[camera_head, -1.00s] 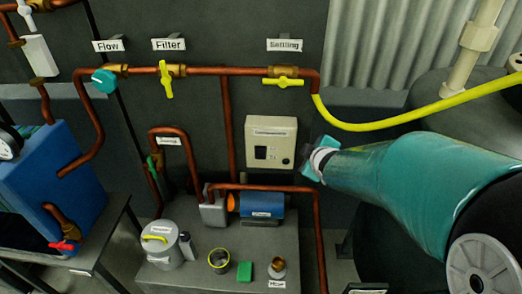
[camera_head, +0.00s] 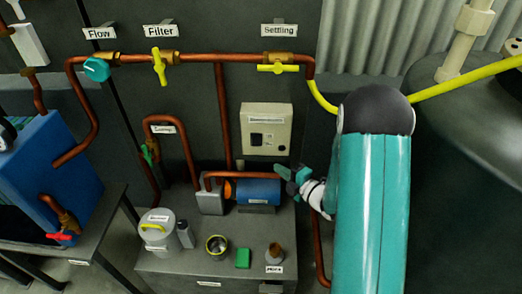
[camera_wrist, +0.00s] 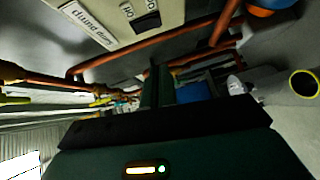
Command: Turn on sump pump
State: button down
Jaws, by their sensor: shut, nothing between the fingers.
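A beige control box (camera_head: 266,129) is mounted on the dark wall below the yellow "Settling" valve. It has a label on top, a dark rocker switch (camera_head: 262,139) and a small round knob. In the wrist view, the box (camera_wrist: 130,20) is at the upper left and upside down, with a dark switch (camera_wrist: 148,22) at its lower edge. A blue pump motor (camera_head: 258,191) sits on the bench below the box. My gripper (camera_head: 286,174) is shut and empty, below and right of the box, apart from it. Its shut fingers (camera_wrist: 160,85) point ahead in the wrist view.
Copper pipes (camera_head: 190,58) run along the wall and down to the pump. A white container (camera_head: 158,235), a cup (camera_head: 216,244), a green block (camera_head: 243,258) and a brown-topped funnel (camera_head: 275,253) stand on the bench (camera_head: 190,276). A yellow hose (camera_head: 465,75) and a dark tank are at right.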

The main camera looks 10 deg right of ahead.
jog(key=shift+a, duration=0.1)
dwell(0.3)
send_near(254, 145)
jog(key=a+x, duration=0.1)
jog(key=x, duration=0.5)
jog(key=shift+d, duration=0.4)
jog(key=shift+w, duration=0.2)
jog(key=shift+f, duration=0.1)
